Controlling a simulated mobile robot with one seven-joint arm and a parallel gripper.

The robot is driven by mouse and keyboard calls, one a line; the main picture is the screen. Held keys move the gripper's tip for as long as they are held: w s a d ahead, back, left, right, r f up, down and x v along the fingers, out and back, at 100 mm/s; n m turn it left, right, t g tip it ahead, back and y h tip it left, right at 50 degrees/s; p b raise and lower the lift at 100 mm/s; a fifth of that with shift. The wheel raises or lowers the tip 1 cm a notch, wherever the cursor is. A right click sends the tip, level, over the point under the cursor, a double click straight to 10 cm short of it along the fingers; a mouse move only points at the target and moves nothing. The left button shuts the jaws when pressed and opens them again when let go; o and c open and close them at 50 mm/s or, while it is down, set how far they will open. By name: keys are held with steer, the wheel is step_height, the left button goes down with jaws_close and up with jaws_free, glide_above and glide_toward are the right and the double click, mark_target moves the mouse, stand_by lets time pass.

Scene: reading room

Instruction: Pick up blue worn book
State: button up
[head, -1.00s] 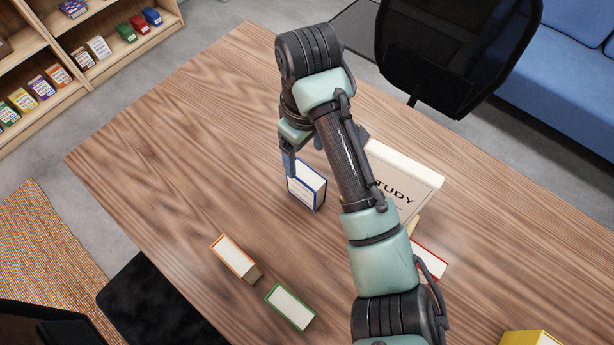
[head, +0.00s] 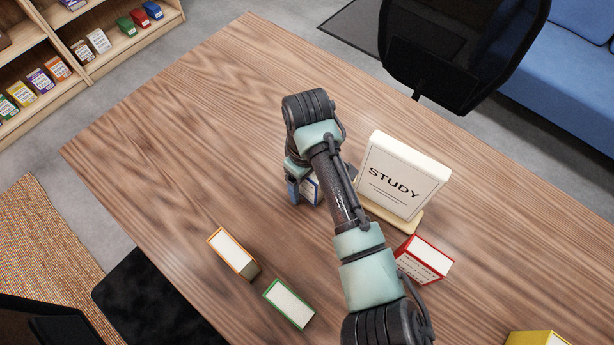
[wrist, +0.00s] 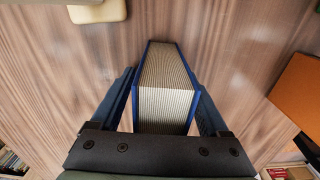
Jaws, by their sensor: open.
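The blue worn book (head: 311,188) stands upright on the wooden table (head: 190,130), left of the STUDY sign. My arm hides much of it in the head view. In the wrist view the book (wrist: 166,85) shows blue covers and cream page edges. My gripper (wrist: 166,88) is open, with one finger on each side of the book. I cannot tell whether either finger touches a cover. In the head view my gripper (head: 296,188) is low at the book, partly hidden by my wrist.
A STUDY sign (head: 395,180) stands close to the right of the book. A red book (head: 424,261), an orange book (head: 233,253), a green book (head: 289,304) and a yellow book (head: 535,339) are on the table. The table's far left part is clear.

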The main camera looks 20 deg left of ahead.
steer(key=shift+f, duration=0.25)
jaws_close()
steer(key=shift+r, duration=0.1)
stand_by(0.3)
